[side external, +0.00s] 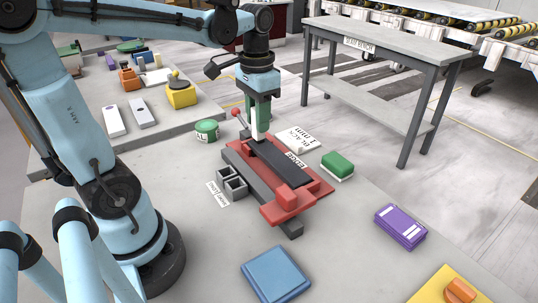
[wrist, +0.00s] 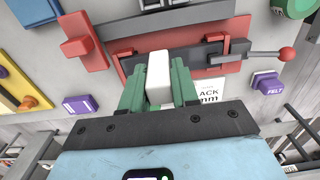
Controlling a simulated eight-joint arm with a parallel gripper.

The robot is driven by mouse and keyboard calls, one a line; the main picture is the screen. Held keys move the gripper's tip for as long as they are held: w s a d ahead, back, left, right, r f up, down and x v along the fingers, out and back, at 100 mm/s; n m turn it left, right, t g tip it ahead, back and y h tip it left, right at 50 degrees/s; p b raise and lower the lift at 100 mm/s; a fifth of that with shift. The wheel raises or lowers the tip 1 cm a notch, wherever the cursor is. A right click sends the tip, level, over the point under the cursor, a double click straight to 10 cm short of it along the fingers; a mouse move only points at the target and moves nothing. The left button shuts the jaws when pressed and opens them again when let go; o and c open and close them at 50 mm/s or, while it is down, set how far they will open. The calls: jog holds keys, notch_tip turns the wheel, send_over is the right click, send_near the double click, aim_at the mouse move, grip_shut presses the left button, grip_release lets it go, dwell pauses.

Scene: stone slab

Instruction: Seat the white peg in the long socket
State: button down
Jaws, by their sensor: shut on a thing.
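My gripper (side external: 256,118) is shut on the white peg (side external: 254,129), which hangs upright below the fingers at the far end of the red vise-like fixture (side external: 318,187). In the wrist view the white peg (wrist: 159,72) stands between the green fingers (wrist: 158,88). Its lower end overlaps the fixture, and I cannot tell whether it touches.
The fixture has a dark top plate (side external: 280,164) and a red-knobbed lever (side external: 236,112) close to my gripper. A green tin (side external: 206,131), a white labelled card (side external: 297,138) and a green-and-white block (side external: 337,165) stand around it.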

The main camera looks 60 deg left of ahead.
jog(key=s+a+f, duration=0.2)
jog(key=s+a, duration=0.3)
jog(key=a, duration=0.2)
jog(key=shift+a+f, duration=0.2)
jog(key=shift+f, duration=0.1)
jog(key=s+a+f, duration=0.1)
jog(key=a+f, duration=0.1)
jog(key=a, duration=0.1)
jog(key=s+a+f, duration=0.1)
jog(key=a+f, duration=0.1)
jog(key=a, duration=0.2)
jog(key=s+a+f, duration=0.1)
jog(key=a+f, duration=0.1)
jog(key=a, duration=0.1)
jog(key=shift+s+a+f, duration=0.35)
jog(key=shift+a+f, duration=0.2)
jog(key=shift+f, duration=1.75)
jog(key=shift+f, duration=0.2)
jog(key=c, duration=0.8)
grip_release()
jog(key=shift+c, duration=0.2)
